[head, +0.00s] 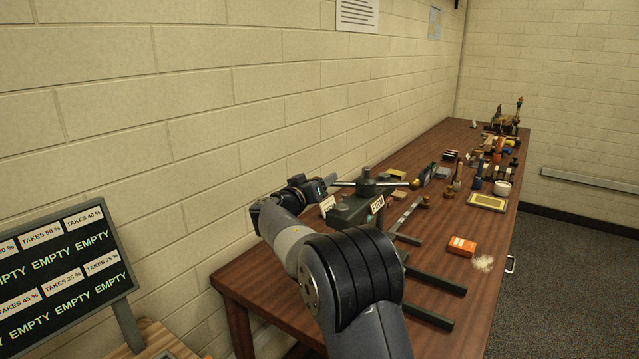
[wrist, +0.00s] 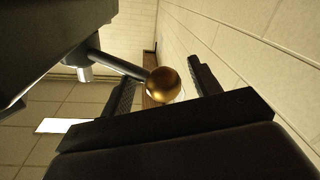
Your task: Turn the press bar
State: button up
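The press (head: 352,212) is a dark green block on the wooden table, with a "FIRM" tag on its front. Its press bar (head: 391,183) is a dark rod across the top hub, with a brass ball knob (head: 416,184) at its right end. My gripper (head: 328,183) is at the bar's left end, where the arm partly hides it. In the wrist view the bar (wrist: 122,66) ends in a brass ball (wrist: 163,85) between my two fingers (wrist: 162,86). The fingers are apart, with gaps visible beside the ball.
The table (head: 478,259) carries dark rails (head: 436,280), an orange box (head: 462,246), a white cup (head: 502,188) and a yellow-framed tray (head: 487,209). A brick wall runs close along the left. A sign board (head: 62,265) stands at the lower left.

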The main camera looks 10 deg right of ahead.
jog(key=b+v, duration=0.2)
jog(key=v, duration=0.8)
jog(key=shift+s+b, duration=0.15)
jog(key=shift+b, duration=0.25)
jog(key=shift+a, duration=0.15)
